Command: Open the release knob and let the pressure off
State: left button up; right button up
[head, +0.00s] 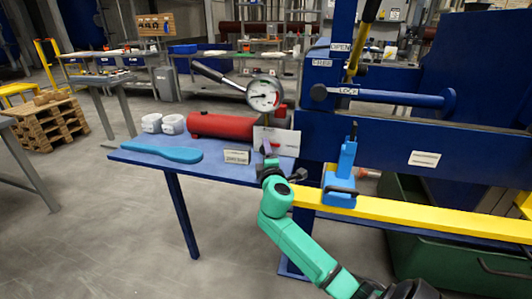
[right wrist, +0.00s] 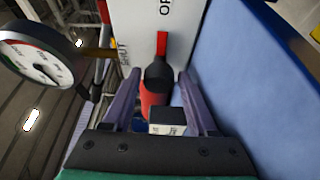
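In the right wrist view, a black knob-like part (right wrist: 157,74) with a red bar stands before a white plate (right wrist: 120,18). The bar points up, toward the letters "OP"; "SHUT" reads to its left. I take this for the release knob. My right gripper (right wrist: 158,82) is open, its purple fingers on either side of the knob with gaps. In the head view my right gripper (head: 268,160) is in front of the white plate (head: 276,141) and hides the knob. The pressure gauge (head: 264,95) stands above; its needle is too small to read. My left gripper is out of view.
A red cylinder (head: 222,126) and a grey lever (head: 215,76) are left of the plate. A small label stand (head: 237,157), a blue tool (head: 162,151) and white cups (head: 172,123) share the blue table (head: 190,168). A blue clamp (head: 342,178) stands right on a yellow beam (head: 405,213).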

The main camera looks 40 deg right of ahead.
jog(key=v, duration=1.4)
jog(key=shift+s+b, duration=0.3)
jog(key=shift+b, duration=0.15)
jog(key=shift+a+f, duration=0.1)
